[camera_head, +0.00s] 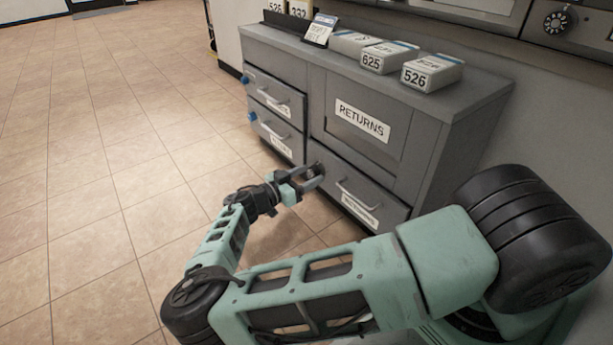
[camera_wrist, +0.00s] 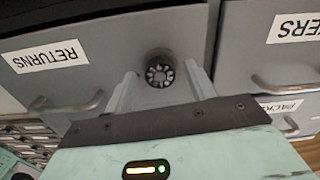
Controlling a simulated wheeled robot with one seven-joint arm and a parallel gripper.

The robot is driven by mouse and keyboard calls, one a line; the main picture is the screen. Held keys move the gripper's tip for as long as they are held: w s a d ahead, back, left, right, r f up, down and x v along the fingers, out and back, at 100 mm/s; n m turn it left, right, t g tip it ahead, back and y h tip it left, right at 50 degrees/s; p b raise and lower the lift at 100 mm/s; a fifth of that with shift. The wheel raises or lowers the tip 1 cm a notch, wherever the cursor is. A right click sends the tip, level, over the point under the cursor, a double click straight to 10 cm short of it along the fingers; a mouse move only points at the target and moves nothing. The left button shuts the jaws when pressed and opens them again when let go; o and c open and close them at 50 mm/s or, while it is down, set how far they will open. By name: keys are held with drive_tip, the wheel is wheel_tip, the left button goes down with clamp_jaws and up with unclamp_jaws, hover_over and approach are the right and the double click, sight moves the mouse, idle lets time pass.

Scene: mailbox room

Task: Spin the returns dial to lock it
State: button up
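The returns dial is a small dark round knob with a pale spoked face; in the wrist view the dial (camera_wrist: 160,73) is at the centre, on a grey drawer front. In the head view the dial (camera_head: 317,166) is small and partly covered by my fingers. The returns drawer (camera_head: 340,181) has a bar handle and a white label, which reads RETURNS upside down in the wrist view (camera_wrist: 45,57). My gripper (camera_head: 314,178) is open at the drawer's upper left corner. In the wrist view its fingers (camera_wrist: 161,80) stand on either side of the dial; contact cannot be told.
A larger RETURNS panel (camera_head: 372,118) is above the drawer. Two drawers with handles and blue knobs (camera_head: 251,117) are to the left. Numbered boxes (camera_head: 432,72) and a small sign stand on the cabinet top (camera_head: 470,92). The tiled floor (camera_head: 110,150) at left is clear.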

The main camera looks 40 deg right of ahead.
drive_tip(key=shift+a+r+p, duration=0.15)
drive_tip(key=shift+a+p, duration=0.2)
drive_tip(key=shift+a, duration=0.1)
drive_tip(key=a+p, duration=0.5)
drive_tip(key=a, duration=1.1)
drive_tip(key=shift+s+a+p, duration=0.25)
drive_tip(key=shift+s+p, duration=0.05)
